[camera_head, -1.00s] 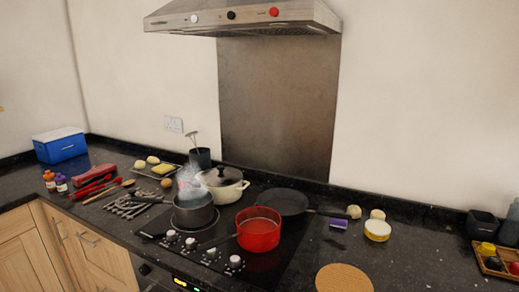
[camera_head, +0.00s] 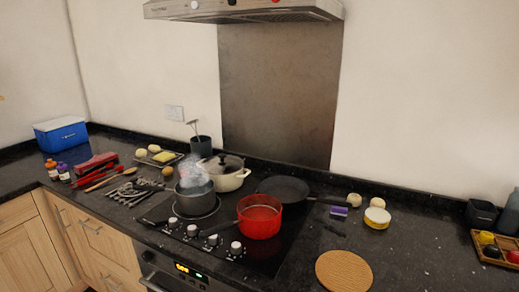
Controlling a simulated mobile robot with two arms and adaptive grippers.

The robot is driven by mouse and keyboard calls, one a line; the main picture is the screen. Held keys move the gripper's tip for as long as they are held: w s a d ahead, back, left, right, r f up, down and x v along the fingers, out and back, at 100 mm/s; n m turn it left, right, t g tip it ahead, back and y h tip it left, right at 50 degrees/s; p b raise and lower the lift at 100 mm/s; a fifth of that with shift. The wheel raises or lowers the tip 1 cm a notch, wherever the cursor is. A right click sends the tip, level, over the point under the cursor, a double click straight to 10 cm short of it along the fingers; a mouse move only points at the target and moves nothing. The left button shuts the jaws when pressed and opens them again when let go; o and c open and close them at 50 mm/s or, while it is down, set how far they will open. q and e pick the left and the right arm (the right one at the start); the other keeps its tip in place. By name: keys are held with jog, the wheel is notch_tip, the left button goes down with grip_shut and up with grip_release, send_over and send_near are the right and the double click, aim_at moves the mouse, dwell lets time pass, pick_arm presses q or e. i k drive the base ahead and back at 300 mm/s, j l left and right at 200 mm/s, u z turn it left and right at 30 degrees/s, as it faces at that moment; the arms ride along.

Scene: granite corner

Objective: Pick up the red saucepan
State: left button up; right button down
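The red saucepan (camera_head: 260,217) stands upright on the front right of the black hob (camera_head: 262,262). Its dark handle (camera_head: 219,228) points left and a little toward the front, behind the hob's knobs. Its inside looks red, with no clear contents. Neither of my grippers shows in the head view.
A steaming grey pot (camera_head: 194,199) stands close on the left. A cream lidded pot (camera_head: 229,179) and a dark frying pan (camera_head: 283,189) stand behind. A round cork mat (camera_head: 343,270) lies front right. The counter right of the mat is mostly clear.

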aim_at(260, 216)
jog(key=i+j+u, duration=0.15)
jog(key=i+j, duration=0.25)
jog(key=i+j+u, duration=0.1)
jog(key=i+j, duration=0.2)
jog(key=i, duration=0.2)
